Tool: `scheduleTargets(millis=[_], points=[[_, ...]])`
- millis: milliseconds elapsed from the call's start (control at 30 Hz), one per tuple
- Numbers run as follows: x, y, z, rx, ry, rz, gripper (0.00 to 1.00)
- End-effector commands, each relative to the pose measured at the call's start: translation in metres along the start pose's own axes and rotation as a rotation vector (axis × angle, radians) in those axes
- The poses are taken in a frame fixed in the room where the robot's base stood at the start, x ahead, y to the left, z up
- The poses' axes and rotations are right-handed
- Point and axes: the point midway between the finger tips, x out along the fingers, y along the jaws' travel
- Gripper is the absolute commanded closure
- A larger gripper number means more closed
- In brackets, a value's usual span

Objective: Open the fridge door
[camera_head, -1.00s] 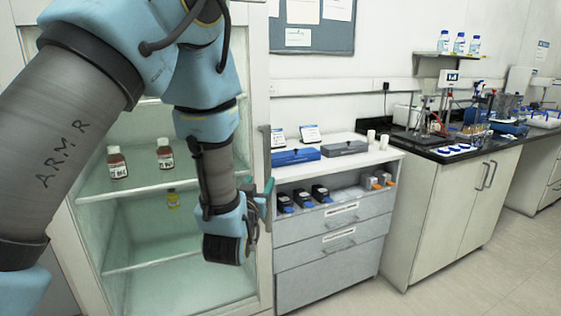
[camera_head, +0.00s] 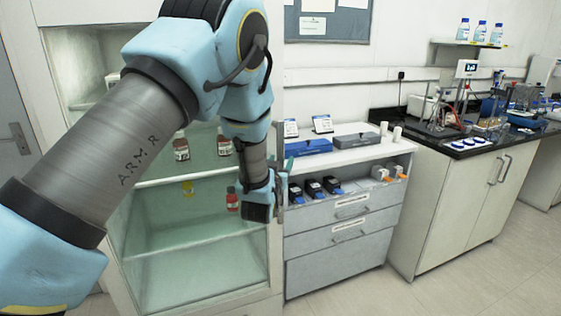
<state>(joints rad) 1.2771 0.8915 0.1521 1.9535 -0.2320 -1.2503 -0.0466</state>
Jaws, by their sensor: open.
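The fridge (camera_head: 190,262) stands at the left, with a glass front in a white frame and lit shelves inside. Its door looks shut. A grey upright handle (camera_head: 279,140) runs along the right edge of the door. My gripper (camera_head: 281,188) is at the lower part of this handle, pointing right, with its jaws open. I cannot tell whether the handle lies between the fingers or whether they touch it. My arm hides much of the upper fridge. Brown bottles (camera_head: 181,148), a yellow one (camera_head: 188,188) and a red one (camera_head: 232,200) show inside.
A grey drawer cabinet (camera_head: 338,262) stands close to the right of the fridge, near my gripper. Blue and grey boxes (camera_head: 355,141) sit on it. A black-topped bench (camera_head: 460,200) stands farther right. The floor (camera_head: 465,275) in front is clear.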

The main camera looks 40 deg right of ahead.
Motion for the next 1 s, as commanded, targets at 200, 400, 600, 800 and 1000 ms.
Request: scheduleTargets(millis=[200, 400, 600, 800, 1000], points=[[-0.0003, 0.0001, 0.0001, 0.0, 0.0, 0.0, 0.59], [-0.0004, 0.0001, 0.0001, 0.0, 0.0, 0.0, 0.81], [-0.0005, 0.0001, 0.0001, 0.0, 0.0, 0.0, 1.0], [-0.0005, 0.0001, 0.0001, 0.0, 0.0, 0.0, 1.0], [-0.0005, 0.0, 0.0001, 0.0, 0.0, 0.0, 1.0]])
